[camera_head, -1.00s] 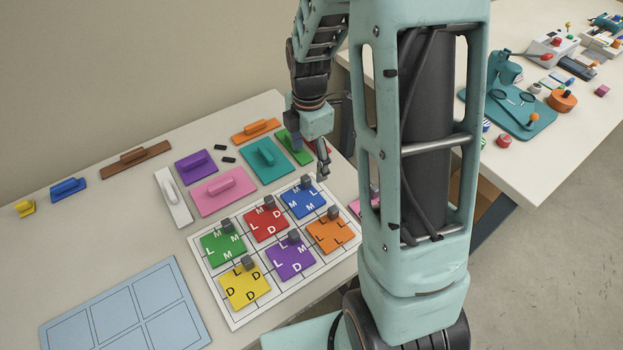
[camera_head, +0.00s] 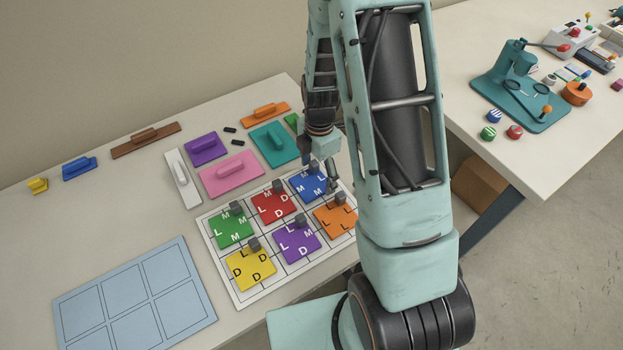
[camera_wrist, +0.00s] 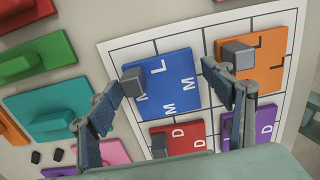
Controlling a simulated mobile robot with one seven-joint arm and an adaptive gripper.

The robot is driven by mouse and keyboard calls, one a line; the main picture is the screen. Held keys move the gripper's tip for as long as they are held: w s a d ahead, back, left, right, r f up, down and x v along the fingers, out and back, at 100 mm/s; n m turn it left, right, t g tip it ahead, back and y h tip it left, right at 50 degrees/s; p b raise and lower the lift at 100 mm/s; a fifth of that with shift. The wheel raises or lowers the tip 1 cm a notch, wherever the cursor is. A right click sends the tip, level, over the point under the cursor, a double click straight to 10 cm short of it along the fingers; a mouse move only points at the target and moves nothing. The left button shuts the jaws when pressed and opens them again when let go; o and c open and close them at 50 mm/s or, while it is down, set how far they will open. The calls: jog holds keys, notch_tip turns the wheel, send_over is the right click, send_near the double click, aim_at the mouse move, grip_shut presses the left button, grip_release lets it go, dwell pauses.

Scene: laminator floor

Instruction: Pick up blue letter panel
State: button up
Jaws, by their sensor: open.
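The blue letter panel (camera_head: 306,184) lies in the far right-hand part of the white grid board (camera_head: 233,284), with white letters and a grey block handle. In the wrist view the blue panel (camera_wrist: 170,88) shows between my fingers, and its grey handle (camera_wrist: 133,80) is close to the left finger. My gripper (camera_wrist: 165,95) is open and empty, its two fingers spread above the panel. In the head view my gripper (camera_head: 329,176) hangs at the panel's right side, partly hidden by my arm. I cannot tell its exact height above the panel.
Red (camera_head: 272,205), orange (camera_head: 336,217), green (camera_head: 231,228), purple (camera_head: 296,240) and yellow (camera_head: 250,268) letter panels share the board. A pale blue six-cell tray (camera_head: 62,322) lies at left front. Handled pads, including a teal one (camera_head: 282,153), lie behind the board.

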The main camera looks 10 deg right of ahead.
jog(key=shift+f, duration=0.4)
jog(key=c, duration=1.3)
jog(key=shift+r, duration=0.1)
